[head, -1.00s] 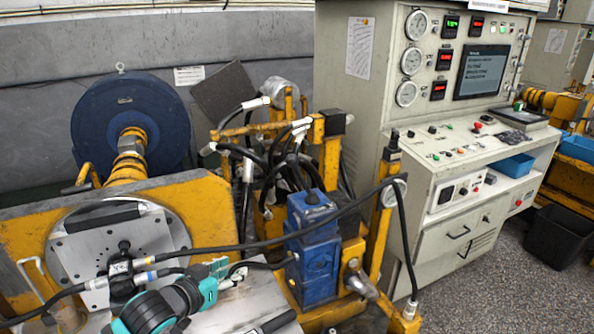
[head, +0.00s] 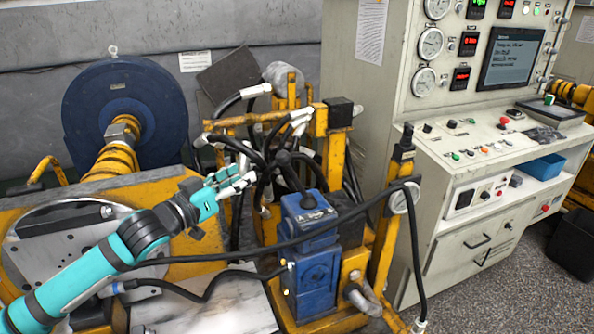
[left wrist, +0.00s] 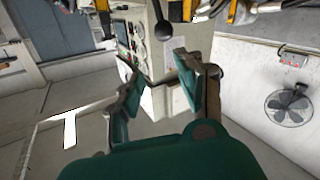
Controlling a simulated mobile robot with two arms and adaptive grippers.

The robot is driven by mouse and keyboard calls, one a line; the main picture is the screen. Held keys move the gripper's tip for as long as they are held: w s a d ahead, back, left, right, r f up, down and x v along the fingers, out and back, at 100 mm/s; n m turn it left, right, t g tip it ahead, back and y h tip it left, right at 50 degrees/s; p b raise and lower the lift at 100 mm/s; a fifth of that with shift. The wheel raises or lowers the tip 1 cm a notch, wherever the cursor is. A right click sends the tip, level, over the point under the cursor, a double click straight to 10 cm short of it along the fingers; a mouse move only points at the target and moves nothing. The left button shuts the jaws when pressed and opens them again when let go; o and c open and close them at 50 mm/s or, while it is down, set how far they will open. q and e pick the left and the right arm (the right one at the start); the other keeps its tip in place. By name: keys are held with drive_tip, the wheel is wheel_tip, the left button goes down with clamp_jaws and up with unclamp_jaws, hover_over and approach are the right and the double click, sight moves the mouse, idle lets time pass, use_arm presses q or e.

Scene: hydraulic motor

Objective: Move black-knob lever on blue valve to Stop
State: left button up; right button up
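The blue valve (head: 311,262) stands upright on the yellow frame right of centre in the head view. Its lever rises from the top, and a dark round knob (head: 283,157) shows among the black hoses. In the left wrist view the black knob (left wrist: 163,29) on its thin rod hangs at the top, just beyond the fingertips. My left gripper (head: 246,182) is left of the knob, fingers pointing right towards it. In the left wrist view its two fingers (left wrist: 157,72) are apart with nothing between them. The Stop marking cannot be read. My right gripper is out of view.
Black hoses (head: 250,150) crowd behind the valve, and one long hose crosses in front of it. The control cabinet (head: 450,190) is further right. A blue round motor (head: 125,110) stands at back left.

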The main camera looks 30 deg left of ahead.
use_arm(q)
wheel_tip(320, 180, down, 4)
drive_tip(key=b, duration=0.3)
approach(288, 170)
drive_tip(key=w, duration=0.4)
drive_tip(key=w+d, duration=0.1)
drive_tip(key=w, duration=0.2)
drive_tip(key=w+d, duration=0.1)
drive_tip(key=w, duration=0.2)
drive_tip(key=shift+w+f+p, duration=0.1)
drive_tip(key=shift+w+p, duration=0.2)
drive_tip(key=shift+w, duration=0.1)
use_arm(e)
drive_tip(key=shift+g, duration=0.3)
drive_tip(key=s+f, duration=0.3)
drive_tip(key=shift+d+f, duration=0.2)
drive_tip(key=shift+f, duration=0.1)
use_arm(q)
drive_tip(key=shift+c, duration=0.2)
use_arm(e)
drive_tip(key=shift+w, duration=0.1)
use_arm(q)
clamp_jaws()
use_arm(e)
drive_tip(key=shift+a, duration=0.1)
